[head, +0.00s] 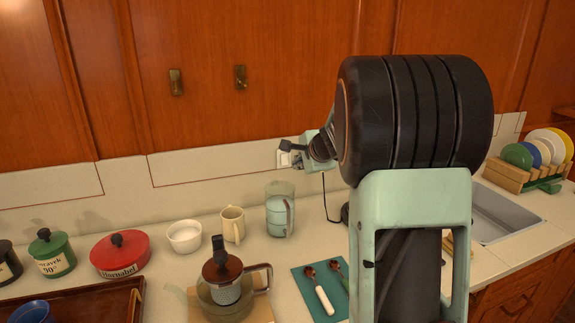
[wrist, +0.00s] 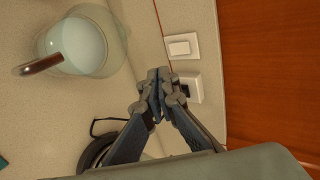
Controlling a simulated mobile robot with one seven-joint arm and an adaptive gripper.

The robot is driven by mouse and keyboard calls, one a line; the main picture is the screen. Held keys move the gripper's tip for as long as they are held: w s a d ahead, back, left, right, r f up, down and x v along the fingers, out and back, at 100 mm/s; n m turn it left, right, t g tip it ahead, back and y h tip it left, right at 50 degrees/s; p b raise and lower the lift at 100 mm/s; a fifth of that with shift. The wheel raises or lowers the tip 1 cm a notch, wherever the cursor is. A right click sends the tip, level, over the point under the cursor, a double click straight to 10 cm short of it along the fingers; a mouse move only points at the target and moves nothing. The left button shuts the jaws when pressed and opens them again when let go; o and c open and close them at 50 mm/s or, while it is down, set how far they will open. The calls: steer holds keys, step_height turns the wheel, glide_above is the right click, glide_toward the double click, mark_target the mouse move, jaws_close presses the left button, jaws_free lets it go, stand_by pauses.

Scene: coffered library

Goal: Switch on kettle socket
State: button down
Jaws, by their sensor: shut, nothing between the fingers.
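A white switch plate (wrist: 182,46) is on the backsplash in the wrist view, with a white socket (wrist: 192,86) beside it. The socket's dark centre is partly hidden by my gripper. My gripper (wrist: 157,82) is shut and empty, its fingertips close to the socket and the plate; I cannot tell whether they touch. In the head view my gripper (head: 286,147) is at the backsplash, just above the white plate (head: 284,159). A translucent jug-like kettle (head: 279,216) stands on the counter below; it also shows in the wrist view (wrist: 82,45). The switch's position cannot be told.
A dark round base (wrist: 98,151) with a cord lies near the wall. A cream mug (head: 232,224), white bowl (head: 185,236), red pot (head: 120,257) and coffee press (head: 222,285) stand to the left. A sink (head: 506,218) and dish rack (head: 525,178) are right.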

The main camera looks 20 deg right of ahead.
mark_target(285, 164)
steer(key=shift+w+r+p+x, duration=0.2)
steer(key=shift+r+p+x, duration=0.1)
steer(key=shift+x, duration=1.5)
steer(key=shift+w+r+p+x, duration=0.2)
steer(key=shift+r+p+x, duration=0.1)
steer(key=shift+x, duration=1.45)
steer(key=shift+w+r+p+x, duration=0.2)
steer(key=shift+p+x, duration=0.1)
steer(key=shift+x, duration=1.5)
steer(key=shift+f+b, duration=0.2)
steer(key=shift+b, duration=0.2)
steer(key=shift+f+b, duration=0.1)
steer(key=shift+b, duration=0.4)
steer(key=b, duration=0.3)
steer(key=shift+w+f+t, duration=0.15)
steer(key=shift+f+t, duration=0.05)
steer(key=shift+t, duration=0.1)
steer(key=shift+r, duration=0.45)
